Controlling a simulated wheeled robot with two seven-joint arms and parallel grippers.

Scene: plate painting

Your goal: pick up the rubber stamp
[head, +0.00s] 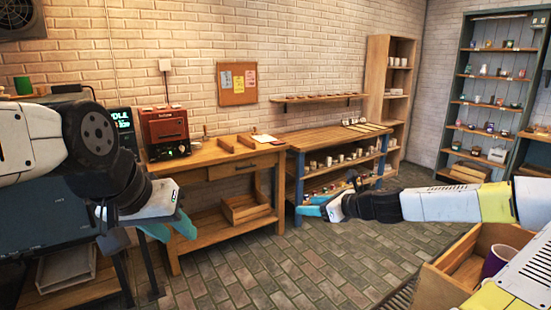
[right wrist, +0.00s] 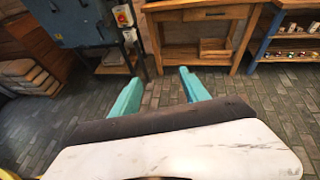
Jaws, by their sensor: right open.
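I cannot make out a rubber stamp for certain in either view; small items on the wooden workbench (head: 215,155) are too small to tell. My left gripper (head: 172,228) is at the left of the head view, its teal fingers pointing down in front of the workbench; its opening is unclear. My right gripper (head: 308,207) reaches in from the right, in front of the blue-legged table. In the right wrist view its two teal fingers (right wrist: 162,92) are apart, with nothing between them but floor.
A red machine (head: 165,130) stands on the workbench's left end. The blue-legged table (head: 335,138) holds several cups. A wooden crate with a purple cup (head: 495,262) is at the lower right. Shelves (head: 488,90) line the right wall. The brick-paved floor between is clear.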

